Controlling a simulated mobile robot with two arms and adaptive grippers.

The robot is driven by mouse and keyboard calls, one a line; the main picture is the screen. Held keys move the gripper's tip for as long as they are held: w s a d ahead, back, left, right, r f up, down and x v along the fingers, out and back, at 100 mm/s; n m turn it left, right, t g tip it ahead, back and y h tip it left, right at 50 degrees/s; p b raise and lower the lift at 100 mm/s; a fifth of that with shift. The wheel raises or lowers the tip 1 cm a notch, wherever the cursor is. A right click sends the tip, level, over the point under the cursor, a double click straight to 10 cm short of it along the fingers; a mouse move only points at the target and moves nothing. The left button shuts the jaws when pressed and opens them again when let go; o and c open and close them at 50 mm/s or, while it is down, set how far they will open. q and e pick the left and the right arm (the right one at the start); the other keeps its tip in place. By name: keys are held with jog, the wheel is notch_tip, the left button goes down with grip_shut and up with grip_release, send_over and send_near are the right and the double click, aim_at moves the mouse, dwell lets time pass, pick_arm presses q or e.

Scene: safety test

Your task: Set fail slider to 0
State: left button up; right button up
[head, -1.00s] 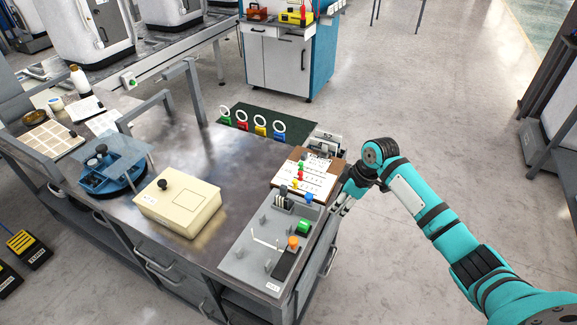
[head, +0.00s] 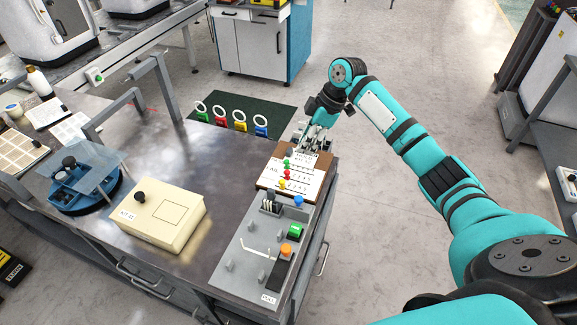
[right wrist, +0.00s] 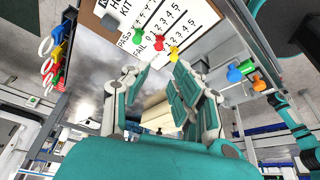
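A brown board (head: 263,182) with a white printed sheet lies near the table's right edge. Green (head: 287,164), red (head: 286,174) and yellow (head: 282,185) slider knobs stand on it. In the right wrist view the sheet (right wrist: 190,16) carries PASS and FAIL labels and number rows. I cannot tell surely which knob is on the FAIL row. My right gripper (head: 312,140) is at the board's far edge. Its fingers (right wrist: 162,72) are apart and empty. My left gripper is out of view.
A grey panel (head: 232,260) with an orange knob (head: 286,249), a green switch (head: 295,231) and a blue knob (head: 298,201) adjoins the board's near side. A cream box (head: 165,220) and a blue round fixture (head: 85,190) stand left. Bare tabletop lies between box and board.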

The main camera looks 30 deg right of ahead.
send_near(287, 171)
jog(key=f, duration=0.1)
jog(key=x, duration=0.6)
jog(key=shift+w+a, duration=0.1)
jog(key=shift+a, duration=0.1)
jog(key=shift+w+a+f, duration=0.15)
jog(key=shift+f, duration=0.55)
jog(key=shift+c, duration=0.4)
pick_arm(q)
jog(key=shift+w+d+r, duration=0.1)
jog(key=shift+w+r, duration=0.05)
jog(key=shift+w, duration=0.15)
pick_arm(e)
grip_shut()
